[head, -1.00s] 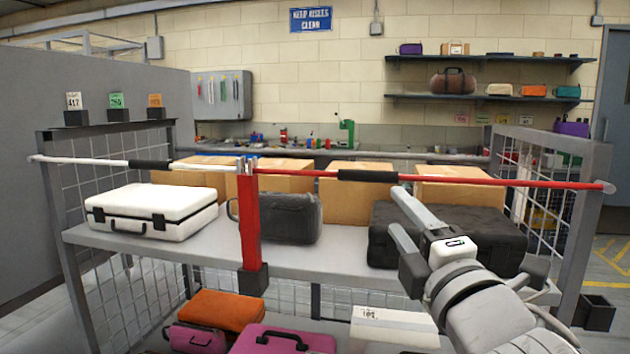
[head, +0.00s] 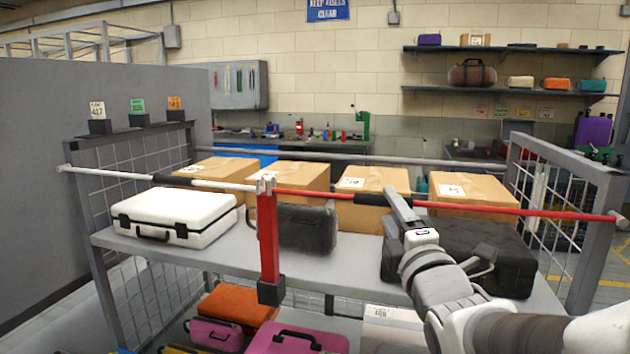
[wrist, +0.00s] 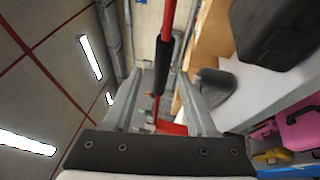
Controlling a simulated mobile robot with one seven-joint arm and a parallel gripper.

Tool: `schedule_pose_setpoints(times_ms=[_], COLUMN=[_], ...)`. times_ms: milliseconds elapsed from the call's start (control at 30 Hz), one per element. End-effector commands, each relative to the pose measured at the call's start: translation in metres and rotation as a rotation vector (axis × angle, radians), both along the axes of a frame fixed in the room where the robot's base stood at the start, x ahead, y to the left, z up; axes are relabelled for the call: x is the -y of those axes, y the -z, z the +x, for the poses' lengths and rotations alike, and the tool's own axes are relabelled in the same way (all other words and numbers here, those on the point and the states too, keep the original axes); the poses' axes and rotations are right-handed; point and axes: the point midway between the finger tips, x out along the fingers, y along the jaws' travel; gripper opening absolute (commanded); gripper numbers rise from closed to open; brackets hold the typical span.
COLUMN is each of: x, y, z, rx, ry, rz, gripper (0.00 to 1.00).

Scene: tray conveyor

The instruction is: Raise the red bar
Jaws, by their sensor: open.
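The red bar (head: 475,206) lies nearly level across the front of the shelf rack, from a red post (head: 268,240) at centre to the right side. A dark grip sleeve (head: 368,199) is on it. My gripper (head: 400,204) is open at the bar, by the right end of the sleeve, and its fingers cover part of the bar. In the wrist view the red bar (wrist: 170,22) and its sleeve (wrist: 162,68) run through the gap between the open fingers of my gripper (wrist: 158,82). I cannot tell whether a finger touches the bar.
A white bar (head: 110,173) continues left of the post. Behind the bars, a white case (head: 175,215), a dark bag (head: 305,228), a black case (head: 480,255) and several cardboard boxes (head: 375,180) sit on the shelf. Coloured cases (head: 238,305) lie below.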

Motion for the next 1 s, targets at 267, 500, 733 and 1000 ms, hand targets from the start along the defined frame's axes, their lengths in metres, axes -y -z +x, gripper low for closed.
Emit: schedule_pose_setpoints(times_ms=[267,500,733,1000], x=[-0.005,-0.007,-0.007,-0.007], y=[-0.006,-0.010,-0.011,-0.011], z=[0.048,0.069,0.072,0.071], rx=[-0.002,-0.002,-0.001,-0.002], ry=[-0.002,-0.002,-0.001,-0.001], rz=[0.000,0.000,0.001,0.001], gripper=[0.57,0.57,0.57,0.28])
